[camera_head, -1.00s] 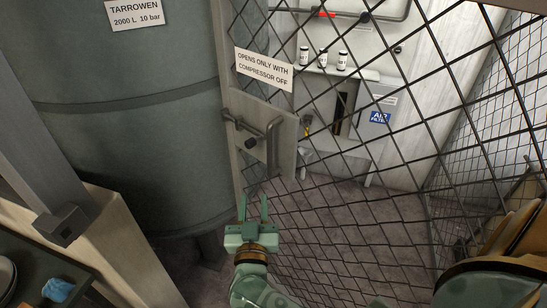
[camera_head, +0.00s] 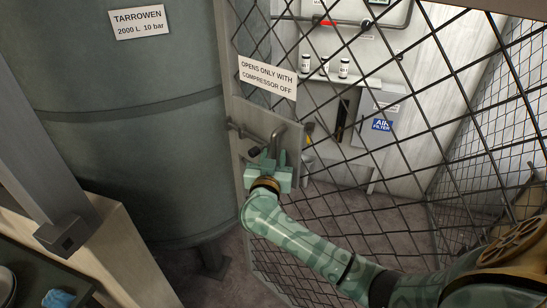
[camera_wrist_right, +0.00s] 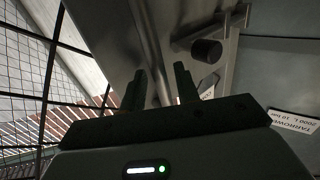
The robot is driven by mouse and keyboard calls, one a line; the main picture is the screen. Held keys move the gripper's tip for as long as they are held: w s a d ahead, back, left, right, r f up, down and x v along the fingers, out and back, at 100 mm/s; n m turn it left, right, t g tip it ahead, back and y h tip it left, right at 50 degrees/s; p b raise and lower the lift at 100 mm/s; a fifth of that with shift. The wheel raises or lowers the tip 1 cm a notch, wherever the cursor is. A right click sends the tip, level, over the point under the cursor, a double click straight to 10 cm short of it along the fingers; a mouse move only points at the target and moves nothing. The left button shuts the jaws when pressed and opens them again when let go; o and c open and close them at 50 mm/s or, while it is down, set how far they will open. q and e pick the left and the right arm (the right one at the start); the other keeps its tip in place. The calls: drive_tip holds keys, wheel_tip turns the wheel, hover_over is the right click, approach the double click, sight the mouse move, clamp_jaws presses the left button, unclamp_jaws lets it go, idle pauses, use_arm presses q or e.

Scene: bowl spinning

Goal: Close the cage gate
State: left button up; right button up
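The cage gate (camera_head: 360,180) is a dark wire mesh panel with a grey frame. Its left upright stands beside the green tank, well apart from a grey post (camera_head: 25,160) at the left that bears a square block (camera_head: 65,236). A latch plate on the gate carries a bent bar handle (camera_head: 279,132) and a dark knob (camera_head: 254,151); the knob also shows in the right wrist view (camera_wrist_right: 207,50). My right gripper (camera_head: 273,156) is at the handle, fingers apart (camera_wrist_right: 160,78). My left gripper is not in view.
A sign (camera_head: 267,76) hangs on the gate. Behind the mesh are a wall unit and an air filter box (camera_head: 382,125). A counter with a blue cloth (camera_head: 58,299) is at the lower left.

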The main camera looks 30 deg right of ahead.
drive_tip(key=shift+w+d, duration=0.3)
drive_tip(key=shift+w, duration=0.05)
